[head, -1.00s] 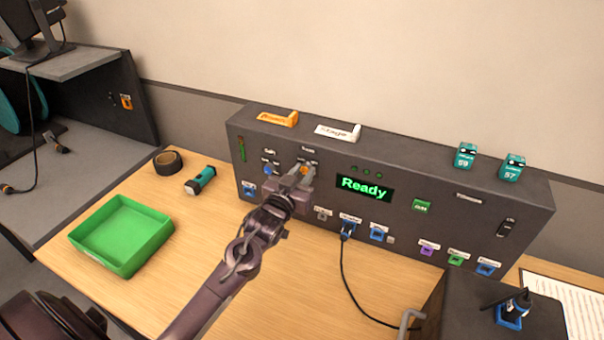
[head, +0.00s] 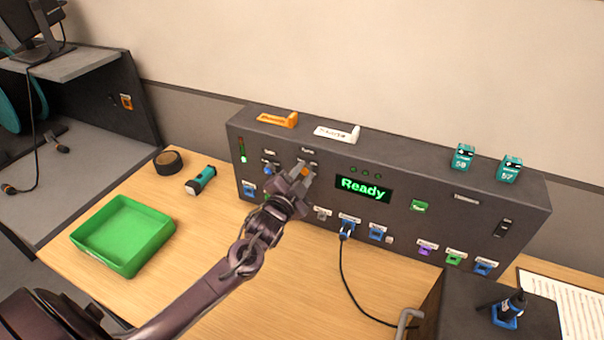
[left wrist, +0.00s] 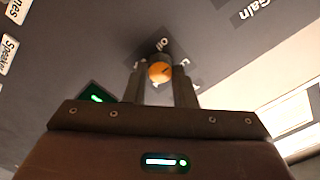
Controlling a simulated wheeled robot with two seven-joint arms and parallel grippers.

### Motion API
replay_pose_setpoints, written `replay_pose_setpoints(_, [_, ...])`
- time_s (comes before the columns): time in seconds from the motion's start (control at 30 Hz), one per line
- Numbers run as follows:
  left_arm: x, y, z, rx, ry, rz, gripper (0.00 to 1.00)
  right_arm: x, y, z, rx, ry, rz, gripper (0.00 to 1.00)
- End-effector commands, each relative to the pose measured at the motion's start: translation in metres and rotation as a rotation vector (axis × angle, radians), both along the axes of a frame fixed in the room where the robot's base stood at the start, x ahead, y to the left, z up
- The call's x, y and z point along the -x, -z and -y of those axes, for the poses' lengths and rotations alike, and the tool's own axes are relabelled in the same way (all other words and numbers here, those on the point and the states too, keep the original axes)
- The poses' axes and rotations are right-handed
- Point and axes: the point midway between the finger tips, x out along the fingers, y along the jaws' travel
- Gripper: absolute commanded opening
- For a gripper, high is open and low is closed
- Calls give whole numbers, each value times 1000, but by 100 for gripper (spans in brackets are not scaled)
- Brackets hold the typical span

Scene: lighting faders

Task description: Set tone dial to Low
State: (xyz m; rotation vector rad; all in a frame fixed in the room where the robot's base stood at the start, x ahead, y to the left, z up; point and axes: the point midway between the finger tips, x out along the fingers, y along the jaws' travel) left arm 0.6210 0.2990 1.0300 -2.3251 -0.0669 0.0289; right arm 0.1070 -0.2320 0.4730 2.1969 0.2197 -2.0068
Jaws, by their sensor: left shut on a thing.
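The tone dial is an orange knob (head: 304,171) on the front of the dark panel (head: 400,205), left of the green "Ready" display (head: 364,188). My left gripper (head: 303,173) is at the panel with its fingers on either side of the knob, shut on it. In the left wrist view the orange knob (left wrist: 160,72) sits between the two fingertips (left wrist: 160,80), with a dark mark on its face. Labels around it are partly hidden by the fingers; "Off" shows beyond the knob, and I cannot read the others. My right gripper is not in view.
A blue knob (head: 268,170) is close left of the gripper. A black cable plugs into the panel's lower front. A green tray (head: 123,235), a flashlight (head: 201,180) and black tape (head: 168,162) lie on the table at left. A dark box (head: 490,300) stands front right.

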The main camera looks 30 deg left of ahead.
Motion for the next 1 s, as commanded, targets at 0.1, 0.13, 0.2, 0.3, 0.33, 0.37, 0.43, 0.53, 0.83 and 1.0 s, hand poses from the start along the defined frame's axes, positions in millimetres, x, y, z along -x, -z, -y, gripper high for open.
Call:
replay_pose_setpoints(0.1, [0, 0, 0, -114, 2, -7, 1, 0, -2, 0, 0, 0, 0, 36])
replay_pose_setpoints(0.13, [0, 0, 1, -142, 2, -9, 1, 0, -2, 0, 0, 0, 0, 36])
replay_pose_setpoints(0.2, [0, 0, 0, -208, 1, -12, 1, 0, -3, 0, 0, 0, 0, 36])
replay_pose_setpoints(0.3, [0, 0, 1, -302, 2, -18, 1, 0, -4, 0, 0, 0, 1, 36])
replay_pose_setpoints(0.33, [0, 0, 1, -329, 1, -19, 1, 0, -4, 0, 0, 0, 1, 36])
replay_pose_setpoints(0.37, [0, 0, 1, -356, 1, -21, 1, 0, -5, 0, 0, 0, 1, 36])
replay_pose_setpoints(0.43, [0, 0, 1, -418, 1, -24, 1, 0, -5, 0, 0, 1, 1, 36])
replay_pose_setpoints(0.53, [0, 1, 1, -498, 2, -29, 1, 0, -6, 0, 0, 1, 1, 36])
replay_pose_setpoints(0.83, [0, 2, 1, -676, 1, -40, 1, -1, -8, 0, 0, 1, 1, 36])
replay_pose_setpoints(1.0, [0, 2, 1, -728, 2, -44, 1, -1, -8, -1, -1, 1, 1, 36])
